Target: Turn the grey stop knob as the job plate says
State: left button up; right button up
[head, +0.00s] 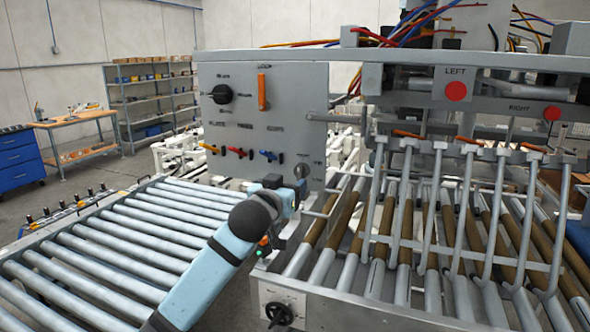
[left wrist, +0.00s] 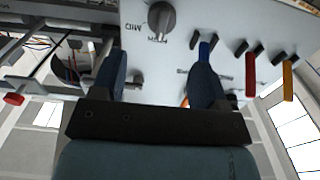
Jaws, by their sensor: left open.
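A grey round knob (head: 301,171) sits at the lower right of the grey control panel (head: 235,175), with small labels beside it. In the left wrist view the knob (left wrist: 161,20) is at the top, with upside-down lettering around it, one word looking like MID. My left gripper (head: 286,187) is just in front of the panel, close below the knob in the head view. In the left wrist view its two blue fingers (left wrist: 157,75) are spread with nothing between them, and the knob lies beyond them. I cannot pick out a readable job plate. My right gripper is not in view.
The panel also carries a black dial (head: 222,94), an orange handle (head: 262,91) and red, yellow and blue levers (head: 238,152). A roller conveyor (head: 110,240) lies left, and a frame of bars over rollers (head: 440,220) right. A black handwheel (head: 278,315) is at the lower front.

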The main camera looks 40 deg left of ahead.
aim_at(299, 173)
pick_arm(q)
jog(key=p+x, duration=0.2)
jog(key=x, duration=0.6)
jog(key=shift+w+a, duration=0.2)
jog(key=shift+w, duration=0.3)
jog(key=shift+c, duration=0.9)
jog(key=c, duration=0.7)
